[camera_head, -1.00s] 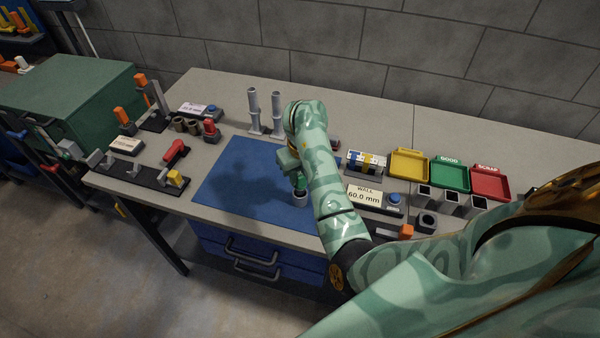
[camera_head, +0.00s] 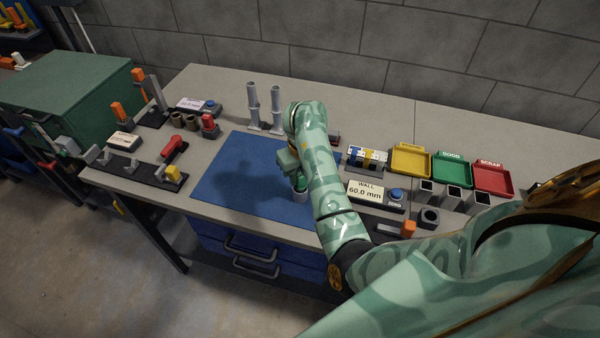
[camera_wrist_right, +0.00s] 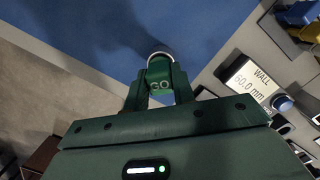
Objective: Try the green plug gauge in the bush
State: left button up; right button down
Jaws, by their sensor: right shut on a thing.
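The green plug gauge (camera_wrist_right: 159,76), marked GO, is between the two fingers of my right gripper (camera_wrist_right: 160,90), which is shut on it. In the head view the green gauge (camera_head: 300,184) shows just below my right gripper (camera_head: 297,178). The pale grey bush (camera_head: 300,197) stands on the blue mat (camera_head: 240,180) directly under the gauge. In the wrist view the bush's rim (camera_wrist_right: 160,55) shows beyond the gauge. The gauge's lower end is hidden, so I cannot tell how deep it sits in the bush. My left gripper is out of view.
A wall display (camera_head: 366,190) reading 60.0 mm stands right of the mat. Yellow (camera_head: 410,160), green (camera_head: 451,170) and red (camera_head: 493,178) trays lie at the right. Two grey posts (camera_head: 264,105) stand behind the mat. The mat's left part is clear.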

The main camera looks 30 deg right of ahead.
aim_at(300, 173)
jog(key=shift+f+b, duration=0.45)
jog(key=shift+f, duration=0.25)
jog(key=shift+r, duration=0.2)
dwell(0.9)
jog(key=shift+r+p, duration=4)
